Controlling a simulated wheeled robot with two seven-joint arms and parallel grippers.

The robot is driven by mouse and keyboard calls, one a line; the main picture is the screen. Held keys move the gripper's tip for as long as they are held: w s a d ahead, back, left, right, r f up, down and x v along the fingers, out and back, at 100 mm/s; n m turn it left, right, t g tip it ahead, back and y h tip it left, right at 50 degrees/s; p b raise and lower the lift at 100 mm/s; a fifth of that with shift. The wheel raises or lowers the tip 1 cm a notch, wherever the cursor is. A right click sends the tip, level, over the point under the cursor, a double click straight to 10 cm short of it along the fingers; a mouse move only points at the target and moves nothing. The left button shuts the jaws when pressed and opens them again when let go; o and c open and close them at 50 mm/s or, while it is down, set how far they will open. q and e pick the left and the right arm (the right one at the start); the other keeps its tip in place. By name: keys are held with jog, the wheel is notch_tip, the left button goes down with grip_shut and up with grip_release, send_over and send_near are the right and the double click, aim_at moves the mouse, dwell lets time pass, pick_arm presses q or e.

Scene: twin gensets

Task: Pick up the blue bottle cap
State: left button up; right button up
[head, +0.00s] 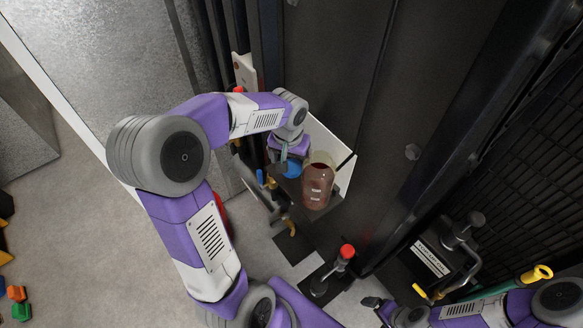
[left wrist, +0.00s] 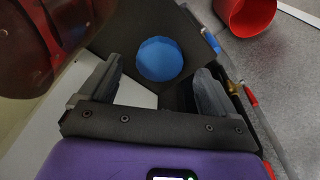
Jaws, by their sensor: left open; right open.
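The blue bottle cap (head: 291,169) lies on a small dark shelf (head: 328,212), beside a reddish-brown bottle (head: 318,187). In the left wrist view the round blue cap (left wrist: 159,59) shows between and just beyond the two fingertips. My left gripper (head: 284,154) is over the cap with its fingers apart and nothing between them; the fingers also show in the left wrist view (left wrist: 153,82). Whether they touch the cap I cannot tell. My right gripper (head: 373,302) is at the bottom, open, far from the cap and partly hard to make out.
The bottle (left wrist: 40,45) stands close to the left finger in the left wrist view. A red cup (left wrist: 246,12) is at upper right there. A red-knobbed fitting (head: 346,252), a labelled dark box (head: 430,260) and a dark cabinet wall (head: 345,70) surround the shelf.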

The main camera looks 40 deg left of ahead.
pick_arm(q)
jog(key=shift+w+f, duration=0.2)
jog(key=shift+f, duration=0.9)
jog(key=shift+r, duration=0.1)
jog(key=c, duration=1.1)
